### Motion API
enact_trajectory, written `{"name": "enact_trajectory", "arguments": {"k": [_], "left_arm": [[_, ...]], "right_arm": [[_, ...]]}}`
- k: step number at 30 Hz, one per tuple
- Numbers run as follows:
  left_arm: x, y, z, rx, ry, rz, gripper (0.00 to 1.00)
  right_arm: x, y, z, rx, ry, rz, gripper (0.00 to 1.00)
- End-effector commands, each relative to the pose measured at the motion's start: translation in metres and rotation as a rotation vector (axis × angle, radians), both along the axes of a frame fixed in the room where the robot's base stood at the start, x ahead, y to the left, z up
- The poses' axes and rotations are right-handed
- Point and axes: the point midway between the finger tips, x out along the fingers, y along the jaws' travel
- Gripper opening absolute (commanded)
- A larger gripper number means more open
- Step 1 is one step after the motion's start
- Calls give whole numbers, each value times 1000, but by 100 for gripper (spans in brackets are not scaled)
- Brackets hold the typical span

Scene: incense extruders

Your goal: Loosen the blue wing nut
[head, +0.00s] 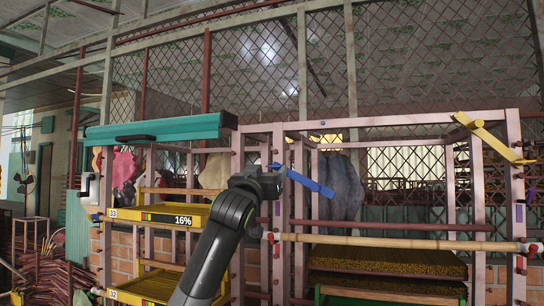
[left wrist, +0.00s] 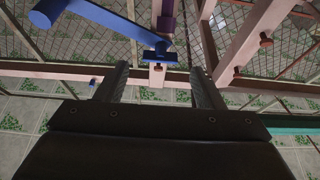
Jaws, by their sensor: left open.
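My left gripper (head: 270,178) is raised in front of the rack's middle posts and seen from behind in the head view. In the left wrist view its two fingers (left wrist: 160,74) are apart with nothing gripped. A small blue T-shaped piece, which looks like the blue wing nut (left wrist: 157,57), shows just beyond and between the fingertips. A longer blue bar (left wrist: 118,22) with a round end runs to its upper left. In the head view the blue bar (head: 312,183) slants down to the right of the gripper, which partly hides what lies behind it.
A pink-framed rack (head: 277,210) fills the front. A yellow bar (head: 487,134) is on its right side. A bamboo pole (head: 400,243) crosses above trays of yellow sticks (head: 385,261). A teal roll (head: 160,130) is at upper left. A dark grey bundle (head: 342,190) hangs behind the blue bar.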

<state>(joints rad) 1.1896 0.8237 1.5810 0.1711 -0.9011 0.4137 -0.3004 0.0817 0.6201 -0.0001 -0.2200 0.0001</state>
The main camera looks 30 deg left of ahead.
Motion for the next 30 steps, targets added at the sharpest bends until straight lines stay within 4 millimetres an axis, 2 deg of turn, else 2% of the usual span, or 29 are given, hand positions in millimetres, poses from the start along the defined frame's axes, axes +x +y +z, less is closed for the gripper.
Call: {"name": "enact_trajectory", "arguments": {"k": [1, 9, 21, 30], "left_arm": [[7, 2, 8, -2, 2, 1, 62], [31, 7, 16, 0, 0, 0, 62], [36, 8, 15, 1, -1, 0, 62], [35, 8, 15, 1, -1, 0, 23]], "right_arm": [[0, 0, 11, 0, 0, 0, 31], [0, 0, 26, 0, 0, 0, 31], [0, 0, 27, 0, 0, 0, 31], [1, 2, 27, 2, 0, -1, 31]]}}
